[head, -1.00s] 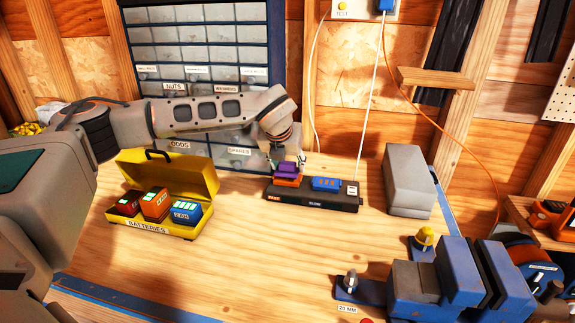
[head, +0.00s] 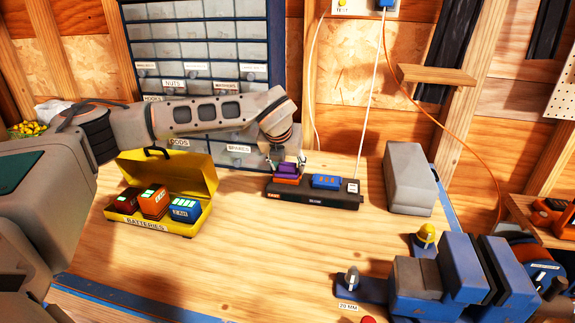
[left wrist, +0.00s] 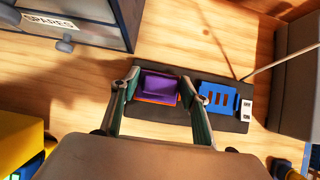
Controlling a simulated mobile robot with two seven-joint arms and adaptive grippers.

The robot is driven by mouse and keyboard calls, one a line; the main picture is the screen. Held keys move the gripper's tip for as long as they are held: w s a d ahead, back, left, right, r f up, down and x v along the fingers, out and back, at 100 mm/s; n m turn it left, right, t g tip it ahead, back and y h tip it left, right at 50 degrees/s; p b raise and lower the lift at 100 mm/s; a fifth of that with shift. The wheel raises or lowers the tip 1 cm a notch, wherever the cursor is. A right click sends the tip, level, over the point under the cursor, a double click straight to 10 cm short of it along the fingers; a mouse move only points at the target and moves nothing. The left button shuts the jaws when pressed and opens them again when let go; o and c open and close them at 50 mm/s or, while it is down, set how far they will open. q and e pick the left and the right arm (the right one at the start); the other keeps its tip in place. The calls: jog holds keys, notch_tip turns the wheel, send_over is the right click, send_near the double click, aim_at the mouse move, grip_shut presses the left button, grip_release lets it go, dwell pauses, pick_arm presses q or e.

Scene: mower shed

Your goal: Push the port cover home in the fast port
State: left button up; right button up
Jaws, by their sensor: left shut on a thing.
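The black charger (head: 335,200) lies on the bench, with an orange port (head: 286,180) at its left and a blue port (head: 326,182) to the right. The purple port cover (head: 287,170) sits at the orange port; in the left wrist view the cover (left wrist: 160,83) lies over it, with an orange edge showing below. I cannot tell whether the cover is fully seated. My left gripper (head: 287,164) is shut on the cover, one finger on each side, also in the left wrist view (left wrist: 160,90). My right gripper is not in view.
A yellow battery case (head: 152,222) stands open at the left, with batteries inside. Drawers (head: 200,60) rise behind. A grey box (head: 408,180) stands right of the charger, a blue vise (head: 455,270) at front right. The bench's middle is clear.

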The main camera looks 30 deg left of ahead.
pick_arm(q)
jog(key=shift+s+f, duration=0.1)
jog(key=shift+f, duration=0.2)
jog(key=shift+s+f+b, duration=0.25)
jog(key=shift+f+b, duration=0.15)
jog(key=shift+f, duration=0.15)
jog(key=o, duration=0.8)
jog(key=shift+d, duration=0.1)
jog(key=o, duration=0.4)
jog(key=shift+w+f, duration=0.1)
jog(key=shift+w, duration=0.1)
jog(key=v, duration=1.2)
jog(key=shift+w+r, duration=0.2)
jog(key=shift+r, duration=0.2)
